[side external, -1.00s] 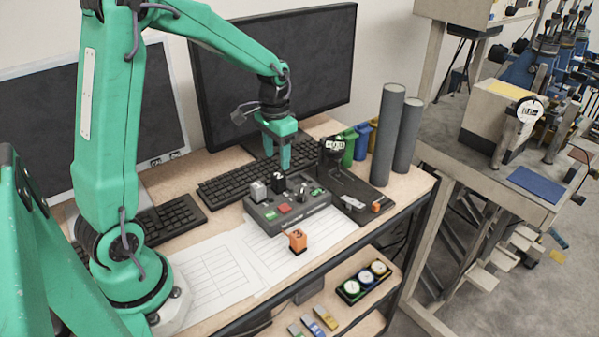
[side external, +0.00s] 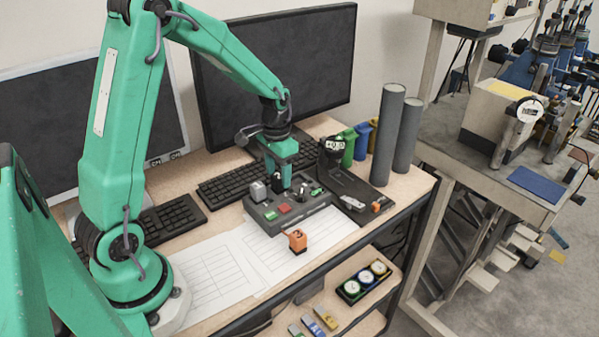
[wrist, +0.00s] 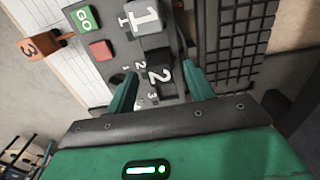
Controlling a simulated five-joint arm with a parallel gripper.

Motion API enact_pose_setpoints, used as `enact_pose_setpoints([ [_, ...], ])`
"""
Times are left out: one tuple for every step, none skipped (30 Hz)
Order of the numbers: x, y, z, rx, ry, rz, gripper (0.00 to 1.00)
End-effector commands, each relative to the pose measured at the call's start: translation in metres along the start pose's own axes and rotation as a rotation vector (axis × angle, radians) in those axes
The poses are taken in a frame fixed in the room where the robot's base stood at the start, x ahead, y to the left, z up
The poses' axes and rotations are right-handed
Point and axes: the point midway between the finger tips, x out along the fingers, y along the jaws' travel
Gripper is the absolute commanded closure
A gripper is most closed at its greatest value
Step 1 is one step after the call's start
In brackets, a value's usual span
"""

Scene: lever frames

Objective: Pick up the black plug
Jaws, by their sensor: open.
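The black plug (wrist: 155,64), marked with a white 2, stands in the dark control box (wrist: 108,70). In the wrist view it sits between the two green fingers of my gripper (wrist: 160,84), which are apart with a gap around it. In the side view my gripper (side external: 279,175) is low over the box, and its fingers hide most of the plug. A grey plug (wrist: 143,17) marked 1 stands beside the black one. It also shows in the side view (side external: 258,191), left of my fingers.
A black stand with a dial (side external: 335,146) is close on the right. Keyboards (side external: 233,184) and a monitor (side external: 275,65) are behind. Grey cylinders (side external: 388,135) stand farther right.

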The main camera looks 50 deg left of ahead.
Motion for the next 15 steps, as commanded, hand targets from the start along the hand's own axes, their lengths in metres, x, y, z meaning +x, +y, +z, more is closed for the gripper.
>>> enact_pose_setpoints([
  [0.007,0.0,0.001,0.0,-0.003,0.001,0.47],
  [0.01,0.0,0.0,0.0,-0.002,0.001,0.47],
  [0.014,0.0,0.0,0.0,-0.003,0.001,0.47],
  [0.016,0.0,0.0,0.0,-0.003,0.001,0.47],
  [0.018,0.0,0.0,0.0,-0.001,0.0,0.47],
  [0.02,0.0,0.0,0.0,0.0,0.0,0.47],
  [0.021,0.0,0.0,0.0,0.0,0.0,0.47],
  [0.022,0.0,0.0,0.0,0.0,0.0,0.47],
  [0.022,0.0,0.0,0.0,0.0,0.0,0.47],
  [0.022,0.0,0.0,0.0,0.001,0.0,0.47],
  [0.022,0.0,0.0,0.0,0.001,0.0,0.47],
  [0.022,0.0,0.0,0.0,0.001,0.0,0.47],
  [0.022,0.0,0.0,0.0,0.001,0.0,0.47],
  [0.022,0.0,0.0,0.0,0.001,0.0,0.47],
  [0.022,0.0,0.0,0.0,0.001,0.0,0.47],
])
